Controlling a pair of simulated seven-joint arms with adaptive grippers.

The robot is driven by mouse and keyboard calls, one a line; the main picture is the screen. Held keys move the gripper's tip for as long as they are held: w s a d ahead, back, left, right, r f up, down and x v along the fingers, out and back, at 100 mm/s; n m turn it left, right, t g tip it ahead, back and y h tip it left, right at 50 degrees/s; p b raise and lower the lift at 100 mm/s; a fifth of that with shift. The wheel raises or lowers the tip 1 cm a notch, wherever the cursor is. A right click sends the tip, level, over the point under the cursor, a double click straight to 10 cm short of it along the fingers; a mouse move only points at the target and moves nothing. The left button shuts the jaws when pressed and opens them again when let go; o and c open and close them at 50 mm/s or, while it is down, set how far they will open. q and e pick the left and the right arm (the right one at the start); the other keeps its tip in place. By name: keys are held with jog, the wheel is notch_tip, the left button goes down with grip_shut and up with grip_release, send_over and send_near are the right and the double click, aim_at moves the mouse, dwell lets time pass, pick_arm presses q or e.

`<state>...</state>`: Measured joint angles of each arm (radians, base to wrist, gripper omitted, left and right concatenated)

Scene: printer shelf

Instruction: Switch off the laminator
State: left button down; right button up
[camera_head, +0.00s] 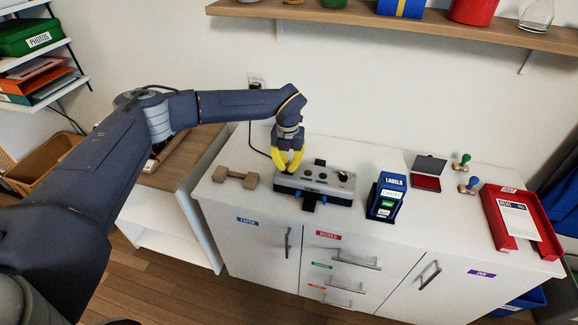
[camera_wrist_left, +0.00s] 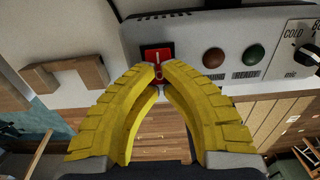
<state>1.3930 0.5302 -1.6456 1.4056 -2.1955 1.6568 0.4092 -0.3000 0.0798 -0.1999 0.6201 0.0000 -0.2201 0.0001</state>
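The laminator (camera_head: 318,184), a grey box with a dark front, stands on the white cabinet top. My left gripper (camera_head: 289,168) is over its left end, yellow fingers pointing down. In the left wrist view, the laminator's panel (camera_wrist_left: 225,30) has a red switch (camera_wrist_left: 158,53) with a white mark in a black frame. Beside it are a dull red lamp (camera_wrist_left: 213,58), a dull green lamp (camera_wrist_left: 255,54) and a black dial (camera_wrist_left: 302,60). My left fingertips (camera_wrist_left: 160,68) are together at the switch's lower edge, partly hiding it. I cannot tell if they touch it. My right gripper is out of view.
A brown wooden block piece (camera_head: 235,177) lies left of the laminator. A blue labels box (camera_head: 386,196) stands close on its right. Farther right are an ink pad (camera_head: 427,182), stamps (camera_head: 464,184) and a red tray (camera_head: 494,222). A wooden shelf (camera_head: 400,20) hangs above.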

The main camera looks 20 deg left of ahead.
aim_at(288, 167)
pick_arm(q)
jog(key=shift+f, duration=0.25)
jog(key=shift+r, duration=3.5)
